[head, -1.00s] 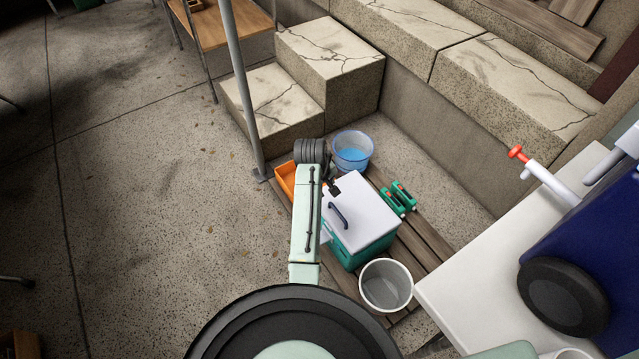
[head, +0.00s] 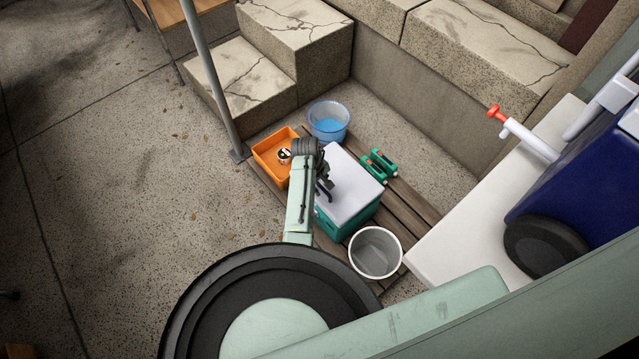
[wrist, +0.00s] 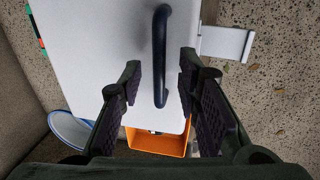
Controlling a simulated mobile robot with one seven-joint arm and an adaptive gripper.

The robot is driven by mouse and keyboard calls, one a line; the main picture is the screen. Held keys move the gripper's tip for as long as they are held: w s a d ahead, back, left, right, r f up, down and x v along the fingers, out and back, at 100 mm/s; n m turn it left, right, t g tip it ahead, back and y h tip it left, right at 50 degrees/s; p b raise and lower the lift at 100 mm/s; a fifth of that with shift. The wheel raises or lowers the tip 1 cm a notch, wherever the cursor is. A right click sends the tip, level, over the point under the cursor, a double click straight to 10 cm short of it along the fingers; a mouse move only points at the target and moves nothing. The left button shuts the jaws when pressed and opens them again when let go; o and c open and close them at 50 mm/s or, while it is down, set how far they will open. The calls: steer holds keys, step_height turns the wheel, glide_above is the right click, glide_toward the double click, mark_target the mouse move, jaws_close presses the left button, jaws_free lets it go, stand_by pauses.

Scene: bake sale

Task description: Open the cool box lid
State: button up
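The cool box (head: 347,222) is green with a white lid (head: 352,184), and the lid is shut. It stands on wooden slats. A dark blue bar handle (wrist: 161,55) is on the lid in the wrist view; in the head view my gripper largely hides it. My gripper (wrist: 160,85) is open above the lid, with one finger on each side of the handle's near end. Gaps show between the pads and the handle. In the head view my gripper (head: 323,189) is over the lid's left part. A pale flap (wrist: 226,42) sticks out beside the lid.
An orange crate (head: 268,160) holding a small object and a blue-tinted tub (head: 329,122) stand behind the box. Two green items (head: 379,166) lie to its right. A white bucket (head: 375,253) stands in front. A metal post (head: 210,80) rises at left.

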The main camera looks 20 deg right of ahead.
steer(key=shift+f, duration=0.1)
steer(key=shift+c, duration=0.2)
jaws_close()
stand_by(0.7)
